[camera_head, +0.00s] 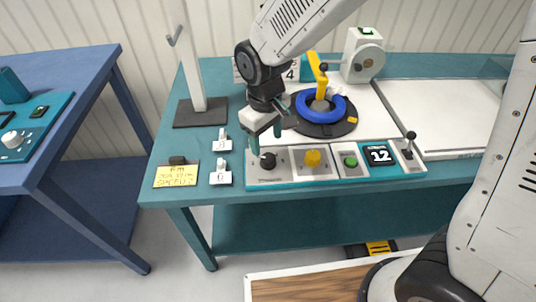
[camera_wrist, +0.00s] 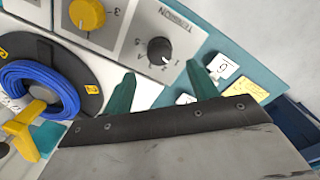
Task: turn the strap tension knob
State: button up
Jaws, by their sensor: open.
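The tension knob (camera_wrist: 159,50) is a small black dial with a pale pointer mark, beside printed numbers and the word TENSION in the wrist view. In the head view the black knob (camera_head: 268,160) sits at the left end of the control panel (camera_head: 330,178). My gripper (camera_head: 266,132) is open and empty above the panel's left end, close to the knob. In the wrist view my gripper's two teal fingers (camera_wrist: 163,85) point toward the knob, which lies beyond their tips and is not between them.
A blue cable coil (camera_head: 336,106) lies behind. Small white tags (camera_head: 220,178) and a yellow note (camera_head: 177,176) lie left.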

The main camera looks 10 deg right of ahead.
aim_at(268, 157)
notch_tip(268, 157, down, 7)
jog(key=shift+d+r, duration=0.1)
jog(key=shift+d, duration=0.05)
jog(key=c, duration=1)
